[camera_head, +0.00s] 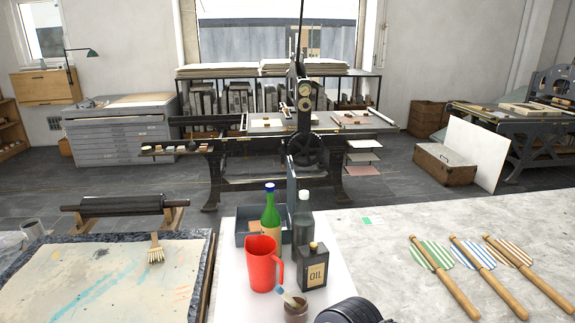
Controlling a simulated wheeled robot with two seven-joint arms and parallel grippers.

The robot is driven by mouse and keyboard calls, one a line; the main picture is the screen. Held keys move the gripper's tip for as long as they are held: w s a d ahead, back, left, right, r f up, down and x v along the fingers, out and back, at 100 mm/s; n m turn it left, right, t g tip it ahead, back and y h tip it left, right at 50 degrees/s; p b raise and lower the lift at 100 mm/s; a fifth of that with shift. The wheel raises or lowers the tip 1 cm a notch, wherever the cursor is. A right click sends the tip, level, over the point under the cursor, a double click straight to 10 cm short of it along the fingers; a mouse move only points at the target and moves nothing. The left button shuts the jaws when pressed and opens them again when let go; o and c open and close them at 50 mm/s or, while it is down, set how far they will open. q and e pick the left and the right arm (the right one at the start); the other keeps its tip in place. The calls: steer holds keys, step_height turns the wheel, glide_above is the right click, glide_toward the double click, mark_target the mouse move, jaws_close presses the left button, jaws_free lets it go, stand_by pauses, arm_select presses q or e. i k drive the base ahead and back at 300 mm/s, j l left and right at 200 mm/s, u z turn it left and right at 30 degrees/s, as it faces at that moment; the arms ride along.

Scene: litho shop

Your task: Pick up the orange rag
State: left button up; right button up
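A small orange-brown patch (254,227) shows inside a dark grey tray (244,242) on the white-topped surface in front of me. It is partly hidden by the green bottle and the red jug, and I cannot tell whether it is the orange rag. No other orange cloth is clearly visible. Neither of my grippers can be made out in the head view. A black rounded shape (348,310) is cut off at the bottom edge, and I cannot tell what it is.
A red jug (263,265), green bottle (270,210), clear bottle (303,218), black oil can (313,267) and small brown jar (295,308) crowd the tray's front and right. A stone slab (90,290) with a brush (156,249) lies left. Striped paddles (470,268) lie right.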

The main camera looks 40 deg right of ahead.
mark_target(253, 225)
steer(key=z, duration=1.55)
